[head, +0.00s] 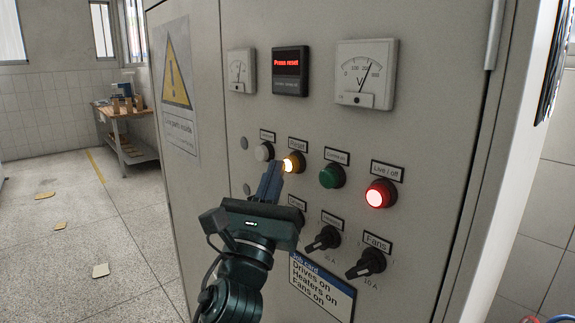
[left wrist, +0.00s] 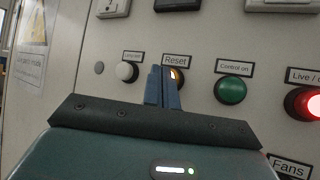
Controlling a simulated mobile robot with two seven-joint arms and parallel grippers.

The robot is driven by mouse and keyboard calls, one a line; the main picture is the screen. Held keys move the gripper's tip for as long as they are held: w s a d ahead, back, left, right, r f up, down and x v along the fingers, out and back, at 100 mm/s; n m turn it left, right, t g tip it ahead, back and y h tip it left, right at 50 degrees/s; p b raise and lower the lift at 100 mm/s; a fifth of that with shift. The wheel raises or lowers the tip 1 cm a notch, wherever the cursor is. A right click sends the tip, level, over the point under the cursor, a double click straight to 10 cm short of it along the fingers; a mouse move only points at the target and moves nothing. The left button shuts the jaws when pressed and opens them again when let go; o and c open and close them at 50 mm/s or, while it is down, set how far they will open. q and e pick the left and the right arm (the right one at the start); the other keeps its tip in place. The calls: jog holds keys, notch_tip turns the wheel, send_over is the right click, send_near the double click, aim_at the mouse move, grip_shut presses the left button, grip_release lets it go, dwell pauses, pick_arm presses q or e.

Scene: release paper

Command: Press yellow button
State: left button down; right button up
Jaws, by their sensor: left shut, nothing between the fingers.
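The yellow button (head: 293,163) is lit and sits on the grey cabinet front under a label reading "Reset". My left gripper (head: 271,167) is shut and empty, with its blue fingertips just left of and below the yellow button in the head view. In the left wrist view the shut fingers (left wrist: 163,72) cover most of the yellow button (left wrist: 177,76), and only its right side shows. I cannot tell whether the tips touch it. My right gripper is not in view.
A white button (head: 264,151), a green button (head: 332,176) and a lit red button (head: 380,194) share the panel. Rotary switches (head: 366,263) sit below. A display (head: 290,71) reads "Press reset".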

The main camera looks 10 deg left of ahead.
pick_arm(q)
jog(key=shift+w+d, duration=0.3)
jog(key=shift+w, duration=0.05)
dwell(0.4)
jog(key=shift+s+a, duration=0.1)
dwell(0.3)
jog(key=shift+s+a+p, duration=0.3)
jog(key=shift+s+a, duration=0.15)
jog(key=shift+s, duration=0.15)
jog(key=shift+s+a+p, duration=0.35)
jog(key=shift+s+a, duration=0.45)
jog(key=shift+s, duration=0.2)
jog(key=shift+s+a+p, duration=0.3)
jog(key=shift+s+a, duration=0.45)
jog(key=shift+s, duration=0.2)
jog(key=shift+f, duration=0.1)
